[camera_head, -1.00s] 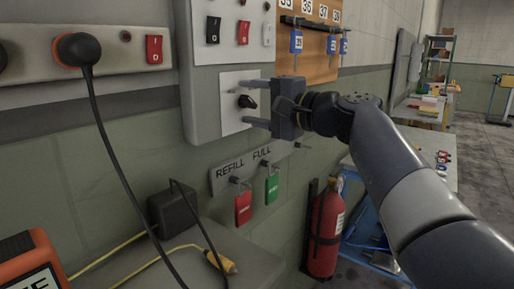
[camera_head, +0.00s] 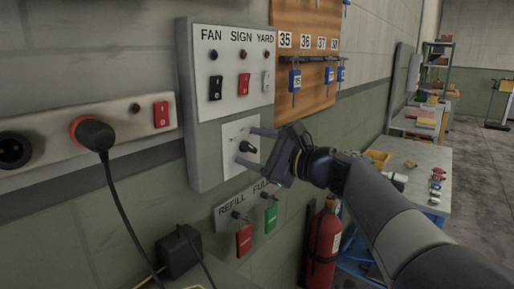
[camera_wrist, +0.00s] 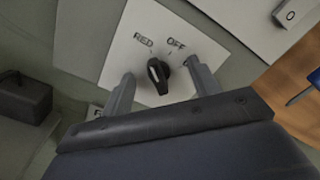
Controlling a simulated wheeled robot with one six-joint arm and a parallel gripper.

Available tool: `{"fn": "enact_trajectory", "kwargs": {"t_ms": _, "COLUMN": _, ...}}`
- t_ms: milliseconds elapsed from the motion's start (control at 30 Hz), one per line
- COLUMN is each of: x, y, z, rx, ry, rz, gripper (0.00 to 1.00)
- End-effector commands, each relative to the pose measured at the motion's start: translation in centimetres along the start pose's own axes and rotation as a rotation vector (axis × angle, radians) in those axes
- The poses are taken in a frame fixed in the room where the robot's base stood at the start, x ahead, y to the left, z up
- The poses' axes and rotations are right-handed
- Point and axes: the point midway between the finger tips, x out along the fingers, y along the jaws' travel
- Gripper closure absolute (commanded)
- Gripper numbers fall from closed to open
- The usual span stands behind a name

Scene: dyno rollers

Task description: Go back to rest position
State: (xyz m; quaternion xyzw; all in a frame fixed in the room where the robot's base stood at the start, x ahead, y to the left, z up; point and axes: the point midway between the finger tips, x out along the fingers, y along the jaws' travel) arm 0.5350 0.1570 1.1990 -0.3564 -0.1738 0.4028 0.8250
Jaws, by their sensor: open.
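A black rotary knob (camera_head: 247,147) sits on a white plate low on the grey wall panel (camera_head: 205,165). In the wrist view the knob (camera_wrist: 158,75) points up and left, between the labels that read as RED and OFF. My gripper (camera_head: 246,146) is in front of this plate, with its two fingers apart and directed at the wall. In the wrist view my gripper (camera_wrist: 158,71) has one finger on each side of the knob, with visible gaps and nothing held. How far the fingertips stand from the plate is hard to tell.
Above the knob are FAN, SIGN and YARD switches (camera_head: 244,83). A key board (camera_head: 305,60) is to the right. Below hang red (camera_head: 244,240) and green tags (camera_head: 271,218). A fire extinguisher (camera_head: 324,245) stands below my arm. A plugged cable (camera_head: 95,135) hangs at left.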

Motion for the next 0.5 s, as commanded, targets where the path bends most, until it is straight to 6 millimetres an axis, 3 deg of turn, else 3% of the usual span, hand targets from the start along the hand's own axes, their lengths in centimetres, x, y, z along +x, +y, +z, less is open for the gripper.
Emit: {"fn": "enact_trajectory", "kwargs": {"t_ms": 500, "x": -0.01, "y": 0.01, "z": -0.06, "rx": 0.095, "ry": 0.0, "rz": 0.0, "gripper": 0.42}}
